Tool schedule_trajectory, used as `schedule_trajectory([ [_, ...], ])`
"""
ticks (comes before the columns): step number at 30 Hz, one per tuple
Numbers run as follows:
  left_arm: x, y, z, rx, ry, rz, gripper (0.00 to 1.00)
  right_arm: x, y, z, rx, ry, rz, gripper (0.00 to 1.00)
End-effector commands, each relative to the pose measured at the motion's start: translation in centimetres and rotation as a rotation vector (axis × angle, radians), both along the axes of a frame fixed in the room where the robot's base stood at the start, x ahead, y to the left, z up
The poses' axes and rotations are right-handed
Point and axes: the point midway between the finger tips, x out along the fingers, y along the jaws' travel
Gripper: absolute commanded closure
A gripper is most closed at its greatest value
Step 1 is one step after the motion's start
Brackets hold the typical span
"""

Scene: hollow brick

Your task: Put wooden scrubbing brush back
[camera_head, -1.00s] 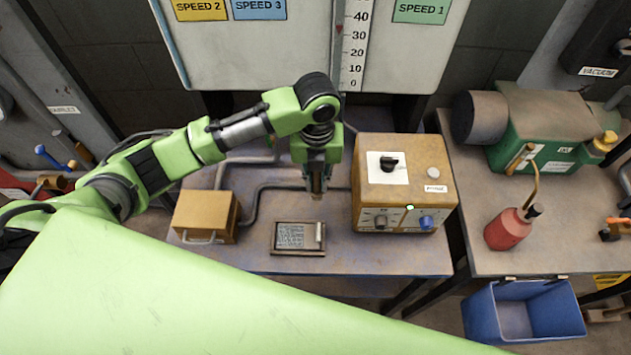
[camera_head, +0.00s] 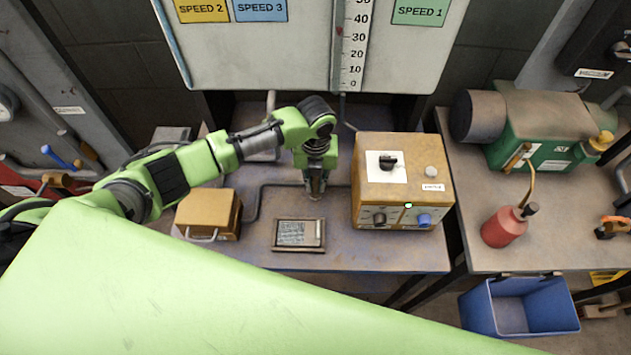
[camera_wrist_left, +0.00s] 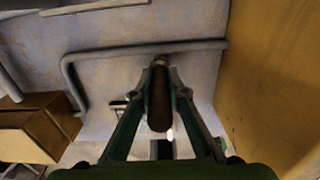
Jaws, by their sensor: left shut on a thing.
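My left gripper (camera_head: 316,194) points down over the bench, between the small tan box and the yellow control box. In the left wrist view its two fingers (camera_wrist_left: 159,85) are shut on a dark brown, elongated wooden piece (camera_wrist_left: 159,98), which looks like the scrubbing brush. In the head view the fingers mostly hide it. I cannot tell whether its lower end touches the bench. My right gripper is not in view.
The yellow control box (camera_head: 402,180) stands close on the right. A framed plate (camera_head: 298,235) lies in front, and the tan box (camera_head: 208,213) stands left. A grey pipe (camera_head: 262,188) runs behind. A red oil can (camera_head: 505,228) and blue bin (camera_head: 520,305) are farther right.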

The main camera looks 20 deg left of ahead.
Motion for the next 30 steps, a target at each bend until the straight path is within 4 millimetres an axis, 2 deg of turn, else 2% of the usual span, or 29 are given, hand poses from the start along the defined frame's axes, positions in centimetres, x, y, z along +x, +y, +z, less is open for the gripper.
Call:
schedule_trajectory([
  [3,0.0,0.0,-0.4,0.000,0.000,0.001,1.00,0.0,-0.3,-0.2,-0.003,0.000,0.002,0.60],
  [4,0.0,0.0,-0.3,0.000,0.000,0.001,0.80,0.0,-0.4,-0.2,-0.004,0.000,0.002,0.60],
  [6,0.0,0.0,-0.3,0.000,0.000,0.001,0.69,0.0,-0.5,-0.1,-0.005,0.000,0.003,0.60],
  [15,0.0,0.0,-0.2,0.000,0.000,0.001,0.69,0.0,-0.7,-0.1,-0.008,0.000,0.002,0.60],
  [19,0.1,0.0,0.5,-0.001,-0.002,0.000,0.69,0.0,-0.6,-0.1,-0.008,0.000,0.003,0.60],
  [23,0.2,0.0,2.5,-0.002,-0.005,0.000,0.69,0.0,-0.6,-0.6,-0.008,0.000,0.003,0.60],
  [30,0.2,0.0,7.8,-0.002,-0.005,0.000,0.69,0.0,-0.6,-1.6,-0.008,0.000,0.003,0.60],
])
